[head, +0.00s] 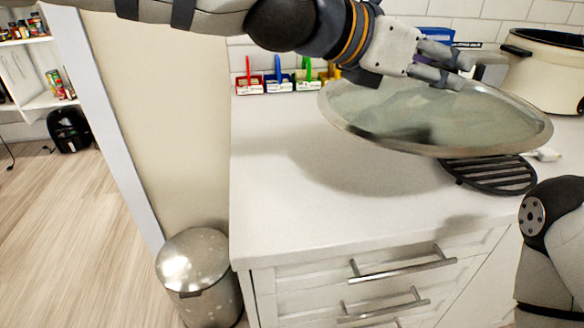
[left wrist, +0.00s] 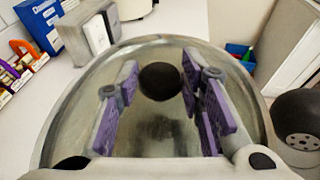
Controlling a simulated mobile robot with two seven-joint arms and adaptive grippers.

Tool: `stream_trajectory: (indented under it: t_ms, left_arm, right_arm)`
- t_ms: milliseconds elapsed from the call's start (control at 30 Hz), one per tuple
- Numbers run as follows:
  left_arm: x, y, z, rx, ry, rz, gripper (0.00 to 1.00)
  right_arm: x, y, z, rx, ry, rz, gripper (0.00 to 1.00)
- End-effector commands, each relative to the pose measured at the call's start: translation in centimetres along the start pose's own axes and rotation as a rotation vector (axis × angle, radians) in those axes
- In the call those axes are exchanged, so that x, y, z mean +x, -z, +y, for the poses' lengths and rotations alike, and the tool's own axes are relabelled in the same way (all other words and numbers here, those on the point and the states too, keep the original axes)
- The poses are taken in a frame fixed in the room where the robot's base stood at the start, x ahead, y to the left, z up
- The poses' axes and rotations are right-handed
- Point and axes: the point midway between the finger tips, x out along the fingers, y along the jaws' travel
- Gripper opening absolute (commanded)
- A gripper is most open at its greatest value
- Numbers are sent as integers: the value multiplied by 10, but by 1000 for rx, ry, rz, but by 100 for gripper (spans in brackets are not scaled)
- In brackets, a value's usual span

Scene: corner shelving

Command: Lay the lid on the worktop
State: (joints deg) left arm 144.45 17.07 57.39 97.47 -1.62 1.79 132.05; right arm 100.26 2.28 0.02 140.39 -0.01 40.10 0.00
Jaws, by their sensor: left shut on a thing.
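The lid (head: 400,118) is a large oval of clear glass with a metal rim, in the air above the white worktop (head: 275,190). It is slightly tilted, and its shadow falls on the worktop beneath. My left gripper (head: 455,72) is over the lid's middle, shut on its dark knob. In the left wrist view the lid (left wrist: 150,135) fills the middle, with the black knob (left wrist: 160,80) between the purple-padded fingers. My right gripper is out of view; only part of my right arm shows at the lower right.
A black slatted trivet (head: 490,176) lies under the lid's right part. A cream cooker pot (head: 545,78) stands at the back right. Small coloured boxes (head: 280,86) line the wall. The front left of the worktop is clear. A metal bin (head: 198,265) stands beside the drawers.

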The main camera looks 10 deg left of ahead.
Motion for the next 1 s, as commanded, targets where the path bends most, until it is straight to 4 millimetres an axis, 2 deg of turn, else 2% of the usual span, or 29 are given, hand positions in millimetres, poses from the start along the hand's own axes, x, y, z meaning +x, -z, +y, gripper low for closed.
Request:
stream_trajectory:
  t_ms: [133, 233, 467, 500, 600, 767, 833, 1000]
  left_arm:
    - [1, 2, 1, -1, -1, -3, 0]
    - [-9, 16, 15, -8, -2, -3, 0]
    - [-47, 64, 67, -12, -3, -2, 0]
    - [-49, 78, 72, -13, 1, 1, 0]
    - [-54, 102, 84, -13, 0, 1, 0]
    - [-59, 119, 93, -5, 1, -1, 0]
    - [-62, 131, 100, -8, -1, 0, 0]
    - [-54, 155, 98, -3, 0, 0, 0]
  right_arm:
    - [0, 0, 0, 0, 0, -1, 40]
    - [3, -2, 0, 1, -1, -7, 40]
    - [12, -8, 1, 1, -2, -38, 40]
    - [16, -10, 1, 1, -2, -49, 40]
    - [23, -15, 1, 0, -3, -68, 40]
    - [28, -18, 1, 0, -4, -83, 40]
    - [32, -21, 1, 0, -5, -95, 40]
    - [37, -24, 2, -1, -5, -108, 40]
